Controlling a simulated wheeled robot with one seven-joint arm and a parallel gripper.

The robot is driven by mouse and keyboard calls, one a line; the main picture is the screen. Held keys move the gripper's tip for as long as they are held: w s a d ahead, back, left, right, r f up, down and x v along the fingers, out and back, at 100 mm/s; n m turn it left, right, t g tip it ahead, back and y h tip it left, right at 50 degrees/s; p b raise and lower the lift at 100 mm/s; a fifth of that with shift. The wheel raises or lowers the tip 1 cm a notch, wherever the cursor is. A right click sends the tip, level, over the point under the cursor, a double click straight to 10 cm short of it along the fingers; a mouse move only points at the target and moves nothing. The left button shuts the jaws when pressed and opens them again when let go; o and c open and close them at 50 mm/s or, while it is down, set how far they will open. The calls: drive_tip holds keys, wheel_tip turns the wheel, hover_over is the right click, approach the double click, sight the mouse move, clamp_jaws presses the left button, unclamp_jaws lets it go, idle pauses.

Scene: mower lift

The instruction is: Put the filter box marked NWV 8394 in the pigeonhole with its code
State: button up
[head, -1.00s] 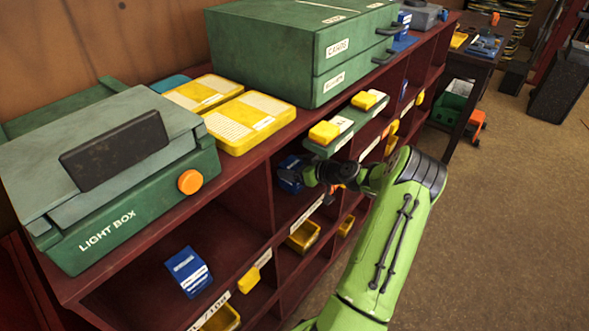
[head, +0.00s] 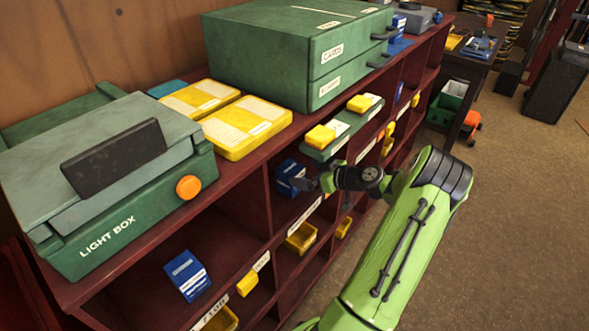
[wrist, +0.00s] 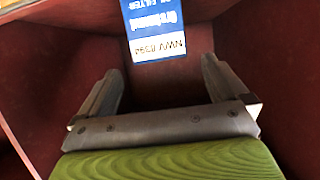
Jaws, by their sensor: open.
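The blue and white filter box (wrist: 155,30) shows its print upside down in the wrist view, and it reads NWV 8394. In the head view it is the blue box (head: 289,176) inside a pigeonhole of the dark red shelf unit (head: 232,222). My gripper (wrist: 160,68) is open and empty, with its fingers apart from the box and pointing towards it. In the head view my gripper (head: 306,184) is at the pigeonhole's mouth, just right of the box. A white label strip (head: 305,214) runs along the edge below; its print is too small to read.
A second blue box (head: 187,275) sits in a pigeonhole at lower left. Yellow bins (head: 301,238) stand in lower holes. A green ledge with yellow blocks (head: 322,150) juts out just above my gripper. The light box (head: 110,190) stands on top.

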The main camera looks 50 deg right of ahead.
drive_tip(key=v, duration=0.5)
idle(0.5)
